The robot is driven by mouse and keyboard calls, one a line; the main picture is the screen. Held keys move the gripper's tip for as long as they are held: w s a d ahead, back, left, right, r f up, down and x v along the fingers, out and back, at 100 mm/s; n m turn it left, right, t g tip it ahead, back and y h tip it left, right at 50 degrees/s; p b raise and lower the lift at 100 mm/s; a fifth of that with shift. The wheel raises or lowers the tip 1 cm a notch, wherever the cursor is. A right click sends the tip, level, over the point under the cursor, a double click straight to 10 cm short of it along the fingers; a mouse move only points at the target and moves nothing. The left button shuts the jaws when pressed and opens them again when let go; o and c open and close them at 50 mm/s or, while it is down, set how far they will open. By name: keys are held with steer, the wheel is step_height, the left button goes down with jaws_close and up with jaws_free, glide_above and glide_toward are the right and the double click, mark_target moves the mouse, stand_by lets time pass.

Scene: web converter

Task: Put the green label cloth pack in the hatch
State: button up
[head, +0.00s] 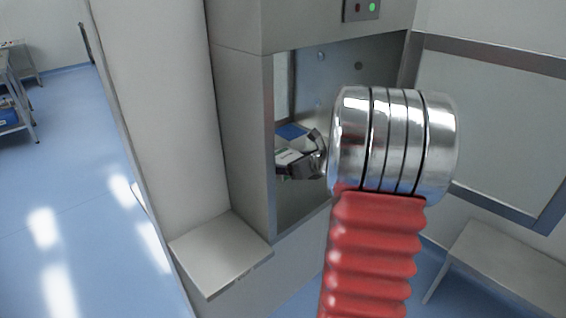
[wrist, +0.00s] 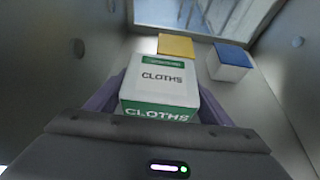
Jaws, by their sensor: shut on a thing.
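The green label cloth pack (wrist: 160,88) is a white box with green bands and the word CLOTHS, in the wrist view. My gripper (wrist: 160,100) is shut on it, with a finger on each side. In the head view my gripper (head: 300,160) reaches into the opening of the hatch (head: 345,75), a steel-walled recess. The pack shows there only as a small pale patch, partly hidden by the gripper. I cannot tell whether the pack touches the hatch floor.
Inside the hatch, a yellow-topped box (wrist: 176,46) stands just beyond the pack and a blue-topped box (wrist: 231,62) stands to its right. A steel shelf (head: 220,250) juts out below the hatch at left. A bench (head: 510,262) stands at lower right.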

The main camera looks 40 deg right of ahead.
steer(key=shift+w+a, duration=0.2)
steer(key=shift+a+f, duration=0.1)
steer(key=shift+f, duration=0.4)
glide_above(283, 196)
steer(key=shift+f, duration=2.6)
steer(key=shift+f, duration=0.1)
steer(key=shift+f, duration=1.8)
steer(key=o, duration=1.3)
steer(key=shift+f, duration=0.1)
steer(key=shift+c, duration=0.2)
